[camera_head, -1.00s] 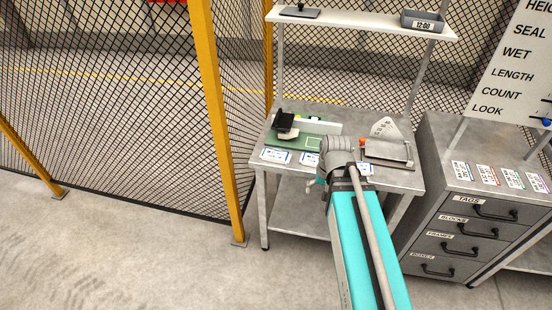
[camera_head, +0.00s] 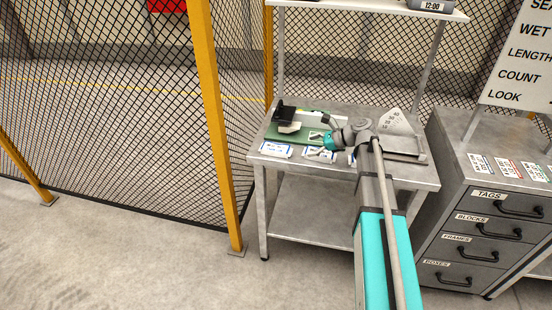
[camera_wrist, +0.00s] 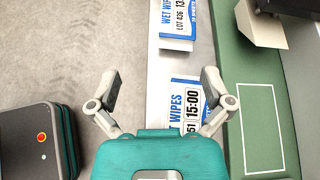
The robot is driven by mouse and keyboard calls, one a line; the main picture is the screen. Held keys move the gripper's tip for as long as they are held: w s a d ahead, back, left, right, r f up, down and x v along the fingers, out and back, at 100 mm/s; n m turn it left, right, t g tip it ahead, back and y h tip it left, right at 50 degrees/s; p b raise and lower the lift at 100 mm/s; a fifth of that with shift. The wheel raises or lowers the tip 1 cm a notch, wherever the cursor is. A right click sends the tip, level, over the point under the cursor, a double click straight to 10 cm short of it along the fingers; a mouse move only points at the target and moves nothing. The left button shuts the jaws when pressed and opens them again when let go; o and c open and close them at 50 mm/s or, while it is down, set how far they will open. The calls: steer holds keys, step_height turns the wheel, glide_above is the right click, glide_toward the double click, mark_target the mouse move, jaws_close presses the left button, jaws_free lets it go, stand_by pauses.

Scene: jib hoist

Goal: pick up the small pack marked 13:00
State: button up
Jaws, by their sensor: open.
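Flat white packs with blue print lie in a row along the table's front edge. In the wrist view the upper pack (camera_wrist: 177,22) reads WET WIPES, LOT 436 and a mark starting 13, cut off by the frame. It appears to be the leftmost pack (camera_head: 276,150) in the head view. The pack marked 15:00 (camera_wrist: 184,106) lies below it in the wrist view, partly hidden by my gripper. My gripper (camera_wrist: 162,88) is open and empty, its fingers spread above the 15:00 pack. In the head view my gripper (camera_head: 319,141) is over the middle pack (camera_head: 320,155).
A green mat (camera_head: 262,138) with a dark and pale device (camera_head: 287,122) lies behind the packs. A grey tray-like plate (camera_head: 404,146) is to the right. A yellow fence post (camera_head: 219,150) stands left of the table. A drawer cabinet (camera_head: 484,215) stands right.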

steer(key=shift+w+d+r+m+t+y+b, duration=0.15)
steer(key=shift+w+d+m+y, duration=0.15)
steer(key=shift+w+m, duration=0.25)
steer(key=shift+w+d+r+m+t+y+b, duration=0.15)
steer(key=shift+w+m+y, duration=0.15)
steer(key=shift+w+m, duration=0.2)
steer(key=shift+f, duration=0.1)
steer(key=shift+a, duration=0.15)
steer(key=b, duration=0.3)
glide_toward(275, 147)
steer(key=x, duration=0.2)
steer(key=shift+a+f, duration=0.2)
steer(key=shift+a, duration=0.1)
steer(key=shift+w+a+f, duration=0.1)
steer(key=shift+w+a, duration=0.1)
steer(key=shift+a, duration=0.4)
steer(key=shift+b+x, duration=1.1)
steer(key=shift+x, duration=1.5)
steer(key=shift+w, duration=0.1)
